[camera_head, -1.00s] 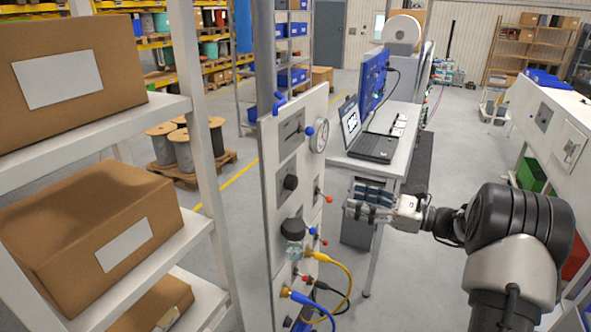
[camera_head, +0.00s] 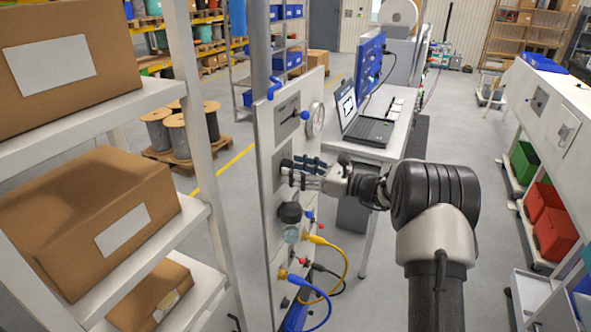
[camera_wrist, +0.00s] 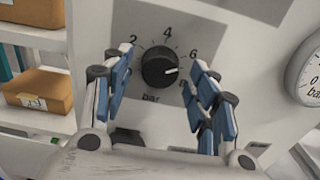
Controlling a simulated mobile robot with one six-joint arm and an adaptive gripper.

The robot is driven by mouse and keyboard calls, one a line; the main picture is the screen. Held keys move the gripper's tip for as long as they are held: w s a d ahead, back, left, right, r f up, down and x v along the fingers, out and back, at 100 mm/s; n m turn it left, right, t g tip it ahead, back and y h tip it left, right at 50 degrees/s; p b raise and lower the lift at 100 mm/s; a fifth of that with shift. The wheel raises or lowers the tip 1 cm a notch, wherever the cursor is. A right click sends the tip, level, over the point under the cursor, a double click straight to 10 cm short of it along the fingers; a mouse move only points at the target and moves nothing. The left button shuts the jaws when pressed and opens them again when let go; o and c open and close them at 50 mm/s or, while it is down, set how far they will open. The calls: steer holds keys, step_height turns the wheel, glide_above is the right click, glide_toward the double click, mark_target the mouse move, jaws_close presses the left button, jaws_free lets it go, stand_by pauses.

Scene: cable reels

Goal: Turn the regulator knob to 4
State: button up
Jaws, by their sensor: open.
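The regulator knob (camera_wrist: 160,67) is round and black, on a grey plate marked 2, 4, 6 and "bar". Its white mark points right, a little below the 6. A further number at the lower right is partly hidden by a finger. My gripper (camera_wrist: 161,60) is open, with one blue-padded finger on each side of the knob. Gaps show between both fingers and the knob, so it is not held. In the head view my gripper (camera_head: 292,170) is at the white panel (camera_head: 265,135), and its fingers hide most of the knob there.
A round gauge (camera_wrist: 308,75) sits right of the knob. In the head view, a black cap (camera_head: 290,212) and yellow (camera_head: 345,262) and blue (camera_head: 328,312) hoses are below my gripper. A bench with a laptop (camera_head: 368,128) stands behind. A shelf with boxes (camera_head: 100,215) is at the left.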

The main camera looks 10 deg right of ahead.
steer(key=shift+w+a, duration=0.15)
steer(key=shift+a, duration=0.1)
steer(key=shift+c, duration=0.5)
steer(key=c, duration=1)
